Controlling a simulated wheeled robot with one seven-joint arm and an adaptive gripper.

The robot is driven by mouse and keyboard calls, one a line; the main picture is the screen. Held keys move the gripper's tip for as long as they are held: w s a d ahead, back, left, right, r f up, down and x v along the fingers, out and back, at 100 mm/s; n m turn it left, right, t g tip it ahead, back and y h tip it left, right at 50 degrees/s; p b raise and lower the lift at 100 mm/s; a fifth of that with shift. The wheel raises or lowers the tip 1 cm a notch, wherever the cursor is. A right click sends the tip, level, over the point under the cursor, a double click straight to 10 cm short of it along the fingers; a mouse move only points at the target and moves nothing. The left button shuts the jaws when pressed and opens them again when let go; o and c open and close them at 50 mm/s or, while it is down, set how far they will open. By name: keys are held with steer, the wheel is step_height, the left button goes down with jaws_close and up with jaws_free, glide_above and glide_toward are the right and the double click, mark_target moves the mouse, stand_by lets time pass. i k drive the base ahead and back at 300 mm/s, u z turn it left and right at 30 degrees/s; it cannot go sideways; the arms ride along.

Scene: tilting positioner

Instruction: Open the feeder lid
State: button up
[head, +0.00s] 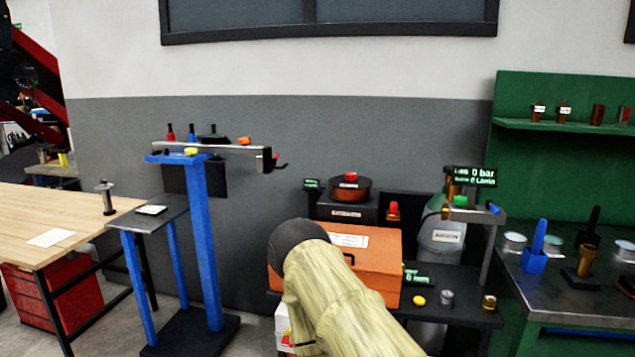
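An orange box (374,262) with a white label (348,240) on its top sits on the dark bench right of centre; it looks like the feeder, its top shut. My arm, in a tan sleeve with a dark rounded joint, crosses in front of the box and hides its left and middle front. My gripper is not in view, so I cannot tell where its fingers are or whether they touch the lid.
Behind the box stand a dark unit with a brown round pot (350,188) and a grey gas cylinder (439,242). A small display (417,277), a yellow button (419,300) and small metal parts lie to the right. A blue stand (204,245) is at left.

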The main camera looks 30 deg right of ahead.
mark_target(375, 250)
steer(key=z, duration=0.1)
steer(key=i, duration=0.95)
steer(key=z, duration=0.8)
steer(key=i, duration=0.6)
steer(key=z, duration=0.45)
